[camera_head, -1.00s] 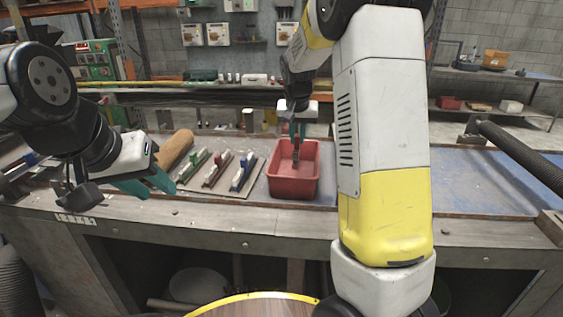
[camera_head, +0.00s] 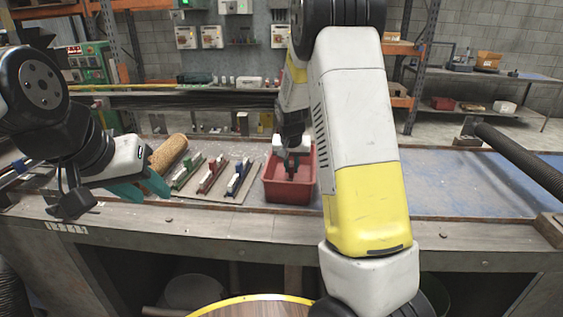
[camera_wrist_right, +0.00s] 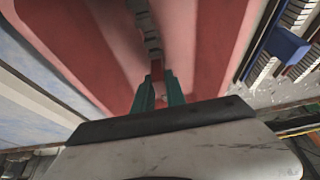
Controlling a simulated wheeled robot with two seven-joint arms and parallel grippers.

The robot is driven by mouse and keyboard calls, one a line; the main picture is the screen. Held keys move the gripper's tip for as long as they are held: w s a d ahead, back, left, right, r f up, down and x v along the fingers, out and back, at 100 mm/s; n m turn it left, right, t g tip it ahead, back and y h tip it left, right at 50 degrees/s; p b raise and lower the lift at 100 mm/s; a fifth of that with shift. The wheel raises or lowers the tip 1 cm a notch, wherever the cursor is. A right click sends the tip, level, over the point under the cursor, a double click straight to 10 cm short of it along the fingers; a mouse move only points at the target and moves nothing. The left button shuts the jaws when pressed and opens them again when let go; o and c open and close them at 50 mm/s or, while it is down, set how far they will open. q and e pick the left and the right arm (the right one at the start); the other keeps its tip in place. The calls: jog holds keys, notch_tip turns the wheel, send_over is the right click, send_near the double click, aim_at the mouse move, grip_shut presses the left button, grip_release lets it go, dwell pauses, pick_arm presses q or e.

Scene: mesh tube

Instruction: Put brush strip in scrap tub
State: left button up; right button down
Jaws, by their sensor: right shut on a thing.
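The red scrap tub (camera_head: 286,194) stands on the bench in front of my right arm. My right gripper (camera_head: 291,166) reaches down into it. In the right wrist view my teal fingers (camera_wrist_right: 161,92) are shut on a narrow brush strip (camera_wrist_right: 151,45), grey with a red part near the fingertips. The strip lies within the outline of the red tub (camera_wrist_right: 205,50); I cannot tell whether it touches the floor. My left gripper (camera_head: 147,188) is open and empty over the bench's front edge at the left.
Three more brush strips, green (camera_head: 187,173), red (camera_head: 212,177) and blue (camera_head: 237,179), lie on a board left of the tub. A tan roll (camera_head: 168,153) lies beyond my left gripper. The blue bench top at right is clear; a dark hose (camera_head: 520,163) lies farther right.

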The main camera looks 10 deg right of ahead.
jog(key=c, duration=1.4)
grip_release()
jog(key=shift+o, duration=0.2)
jog(key=shift+r, duration=0.3)
jog(key=v, duration=1.1)
jog(key=s+a+r+n+y, duration=0.1)
jog(key=s+r, duration=0.1)
jog(key=s, duration=0.7)
jog(key=s+a+r+n+t+y, duration=0.1)
jog(key=s+r, duration=0.2)
jog(key=s, duration=0.7)
jog(key=s+a+r+n+t+y, duration=0.1)
jog(key=s+r, duration=0.1)
jog(key=s, duration=0.8)
jog(key=shift+a+r+n, duration=0.3)
jog(key=shift+a+n, duration=0.05)
jog(key=shift+n, duration=0.05)
jog(key=shift+s, duration=0.15)
